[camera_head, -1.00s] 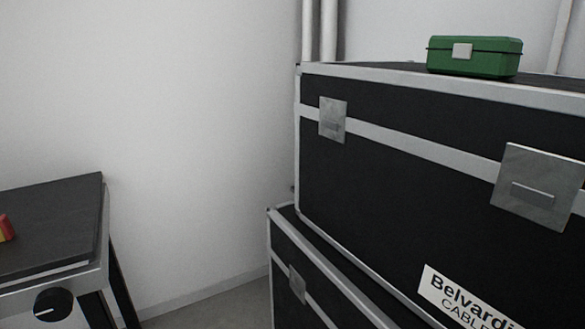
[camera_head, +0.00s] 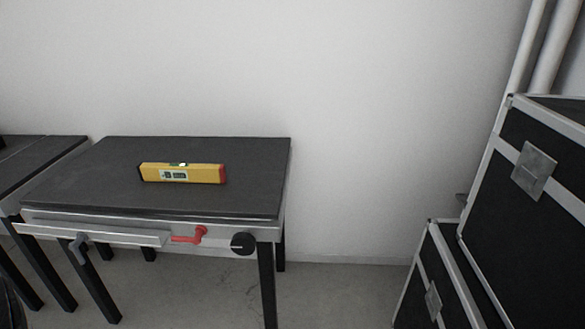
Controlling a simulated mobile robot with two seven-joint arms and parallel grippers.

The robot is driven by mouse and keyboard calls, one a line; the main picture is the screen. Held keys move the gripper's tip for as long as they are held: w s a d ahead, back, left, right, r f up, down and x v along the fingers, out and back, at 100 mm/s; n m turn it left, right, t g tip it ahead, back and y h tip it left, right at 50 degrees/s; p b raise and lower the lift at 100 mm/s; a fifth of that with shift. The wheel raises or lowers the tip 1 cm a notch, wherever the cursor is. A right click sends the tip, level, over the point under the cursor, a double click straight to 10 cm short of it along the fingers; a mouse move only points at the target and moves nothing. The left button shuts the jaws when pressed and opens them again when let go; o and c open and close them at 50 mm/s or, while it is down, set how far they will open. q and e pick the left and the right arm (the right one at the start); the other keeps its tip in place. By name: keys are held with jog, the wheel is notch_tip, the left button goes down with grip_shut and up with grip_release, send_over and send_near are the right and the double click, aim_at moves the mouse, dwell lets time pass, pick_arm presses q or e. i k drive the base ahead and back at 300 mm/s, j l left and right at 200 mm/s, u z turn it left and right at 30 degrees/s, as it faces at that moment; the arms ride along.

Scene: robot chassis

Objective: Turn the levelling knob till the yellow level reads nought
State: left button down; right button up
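Neither gripper shows in the head view, and nothing is seen touching the knob or the level.
A red handle (camera_head: 190,236) and a grey clamp-like lever (camera_head: 79,247) are on the same front rail, left of the knob. Another dark table (camera_head: 40,150) stands at the left. Black flight cases (camera_head: 540,225) are stacked at the right. Bare floor (camera_head: 335,290) lies between.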

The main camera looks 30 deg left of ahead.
aim_at(243, 243)
jog(key=u, duration=1.4)
